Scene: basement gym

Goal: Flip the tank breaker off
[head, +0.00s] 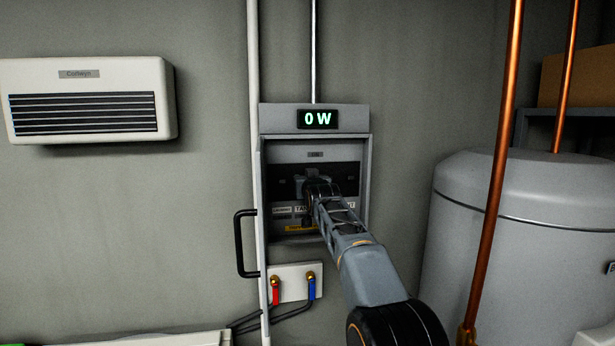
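The breaker box (365,150) is mounted on the grey wall with its door (262,220) swung open to the left. A display (318,119) on top reads "0 W". Inside is a dark breaker row (285,187) with a strip of white labels (283,210) below; one label begins "TA" and is partly covered. My gripper (313,188) is inside the box, in front of the middle of the row. It hides the breaker there, so the lever's position cannot be seen. Its fingers are too small and dark to tell open from shut, or whether they touch the breaker.
The door's black handle (240,243) sticks out to the left. Below the box are red (275,291) and blue (312,287) valves. A grey tank (480,235) and copper pipes (494,180) stand at right. A white wall heater (88,100) hangs at left.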

